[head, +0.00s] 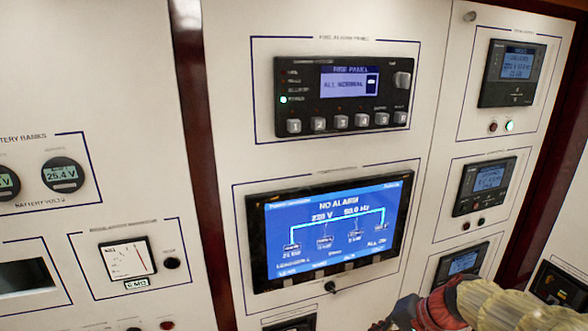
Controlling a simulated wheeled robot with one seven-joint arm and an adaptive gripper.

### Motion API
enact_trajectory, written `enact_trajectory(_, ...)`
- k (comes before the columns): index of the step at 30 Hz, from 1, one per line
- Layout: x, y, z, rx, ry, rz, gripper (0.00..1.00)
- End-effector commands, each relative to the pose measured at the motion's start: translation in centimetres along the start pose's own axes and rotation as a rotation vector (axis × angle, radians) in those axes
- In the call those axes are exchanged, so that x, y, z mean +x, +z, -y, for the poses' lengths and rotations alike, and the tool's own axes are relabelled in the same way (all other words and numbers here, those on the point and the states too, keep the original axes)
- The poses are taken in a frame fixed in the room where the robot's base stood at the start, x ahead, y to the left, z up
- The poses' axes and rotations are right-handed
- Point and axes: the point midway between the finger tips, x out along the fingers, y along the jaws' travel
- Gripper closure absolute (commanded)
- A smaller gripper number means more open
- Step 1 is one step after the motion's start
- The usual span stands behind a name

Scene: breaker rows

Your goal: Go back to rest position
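The end of my arm enters at the bottom right of the head view, with a cream ribbed part and a red part. My gripper (402,316) shows only in part, as a dark and yellowish piece at the bottom edge, in front of the panel wall. Its fingertips are cut off by the frame, so I cannot see whether it is open or shut, or whether it holds anything.
A white panel wall fills the view.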

Motion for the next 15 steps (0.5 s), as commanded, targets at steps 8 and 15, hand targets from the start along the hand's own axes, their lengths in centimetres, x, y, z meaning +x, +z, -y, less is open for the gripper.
enact_trajectory(8,0.2,9.5,-8.6,-0.288,0.288,-0.014,1.00)
enact_trajectory(15,0.6,13.7,-13.5,-0.536,0.423,-0.120,1.00)
